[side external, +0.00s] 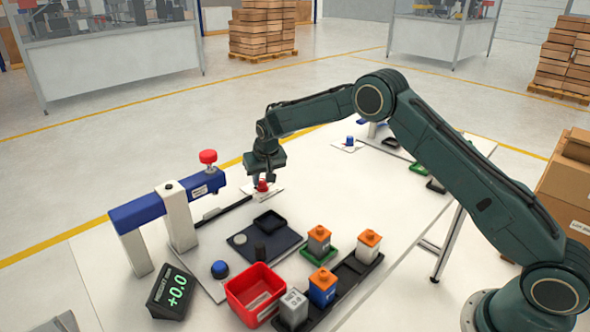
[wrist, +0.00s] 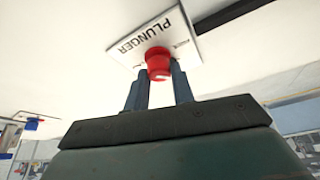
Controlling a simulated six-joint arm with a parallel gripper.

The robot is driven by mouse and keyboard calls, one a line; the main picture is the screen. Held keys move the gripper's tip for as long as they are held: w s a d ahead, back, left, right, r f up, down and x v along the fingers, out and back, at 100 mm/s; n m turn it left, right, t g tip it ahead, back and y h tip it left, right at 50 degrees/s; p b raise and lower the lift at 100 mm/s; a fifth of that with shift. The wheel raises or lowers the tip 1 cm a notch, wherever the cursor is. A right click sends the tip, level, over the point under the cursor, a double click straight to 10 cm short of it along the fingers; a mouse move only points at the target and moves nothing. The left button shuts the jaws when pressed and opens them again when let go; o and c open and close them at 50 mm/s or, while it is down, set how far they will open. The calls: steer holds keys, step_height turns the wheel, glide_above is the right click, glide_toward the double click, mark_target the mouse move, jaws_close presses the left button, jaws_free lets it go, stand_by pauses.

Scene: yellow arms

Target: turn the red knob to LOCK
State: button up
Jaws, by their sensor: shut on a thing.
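A small red knob (side external: 263,187) stands on a white plate (side external: 277,190) on the table, below my gripper (side external: 264,180). In the wrist view the red knob (wrist: 158,62) is between the two fingertips of my gripper (wrist: 161,72), which is shut on it. The white plate (wrist: 130,45) there carries the word PLUNGER. A smaller mark near the plate's edge is too small to read. Which way the knob is turned cannot be told. My gripper points down from above in the side view.
A blue press arm on white posts (side external: 178,215) with a red top (side external: 208,157) stands left of my gripper. A red bin (side external: 256,294), a display reading +0.0 (side external: 170,292), a dark tray (side external: 268,222) and several orange-topped blocks stand in front.

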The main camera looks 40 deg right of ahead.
steer(key=m+h, duration=0.1)
steer(key=m, duration=0.4)
steer(key=shift+a+g+h, duration=0.1)
steer(key=shift+g+h, duration=0.3)
steer(key=shift+w+m+g+h, duration=0.1)
steer(key=shift+m+g+h, duration=0.4)
steer(key=shift+m, duration=1.3)
steer(key=shift+m+g, duration=0.3)
steer(key=shift+m, duration=0.4)
steer(key=o, duration=1)
steer(key=shift+n, duration=0.7)
